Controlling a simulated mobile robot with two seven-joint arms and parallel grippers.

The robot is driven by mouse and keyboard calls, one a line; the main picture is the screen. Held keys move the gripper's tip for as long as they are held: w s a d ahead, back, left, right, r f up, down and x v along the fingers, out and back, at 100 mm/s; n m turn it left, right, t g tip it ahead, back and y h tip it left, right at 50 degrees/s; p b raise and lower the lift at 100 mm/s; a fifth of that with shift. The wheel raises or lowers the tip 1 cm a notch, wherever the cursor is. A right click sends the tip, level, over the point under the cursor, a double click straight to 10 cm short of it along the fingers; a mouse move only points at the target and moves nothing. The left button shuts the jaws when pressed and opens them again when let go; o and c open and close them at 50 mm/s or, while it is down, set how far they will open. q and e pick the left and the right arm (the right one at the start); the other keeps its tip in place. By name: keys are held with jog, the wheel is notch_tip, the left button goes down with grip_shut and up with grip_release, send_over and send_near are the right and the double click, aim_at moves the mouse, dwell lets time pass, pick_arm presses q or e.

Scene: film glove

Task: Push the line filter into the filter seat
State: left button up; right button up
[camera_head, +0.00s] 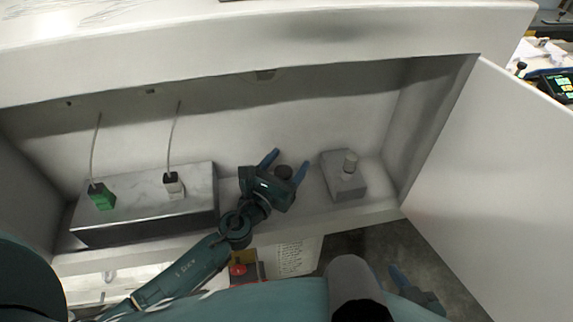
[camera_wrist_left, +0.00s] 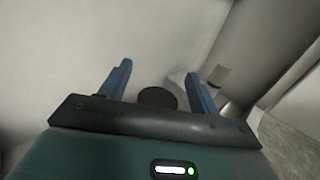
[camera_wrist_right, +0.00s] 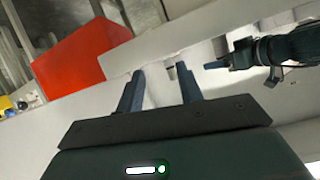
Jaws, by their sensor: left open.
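A pale, short cylinder (camera_head: 351,162), which looks like the line filter, stands upright on a grey block (camera_head: 345,184), apparently the filter seat, at the cabinet's right. How deep it sits I cannot tell. The cylinder also shows in the left wrist view (camera_wrist_left: 220,73), beyond the right finger. My left gripper (camera_head: 287,161) is open, left of the block and apart from the cylinder. A dark round piece (camera_head: 283,172) shows between its fingers; it also shows in the left wrist view (camera_wrist_left: 157,97). My right gripper (camera_wrist_right: 160,69) is open and empty, low outside the cabinet.
A grey box (camera_head: 150,210) with a green plug (camera_head: 102,196) and a white plug (camera_head: 173,185), both on cables, fills the cabinet's left. The open door (camera_head: 490,170) stands at right. A red button (camera_head: 238,269) is below the front edge.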

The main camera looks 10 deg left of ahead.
pick_arm(q)
notch_tip(320, 180, up, 5)
jog(key=p, duration=0.3)
jog(key=shift+r, duration=0.2)
jog(key=shift+r+p, duration=0.65)
jog(key=shift+r, duration=0.05)
pick_arm(e)
notch_tip(320, 180, up, 2)
jog(key=shift+a+r+n+g, duration=0.1)
jog(key=shift+n+g, duration=0.3)
jog(key=shift+n, duration=0.1)
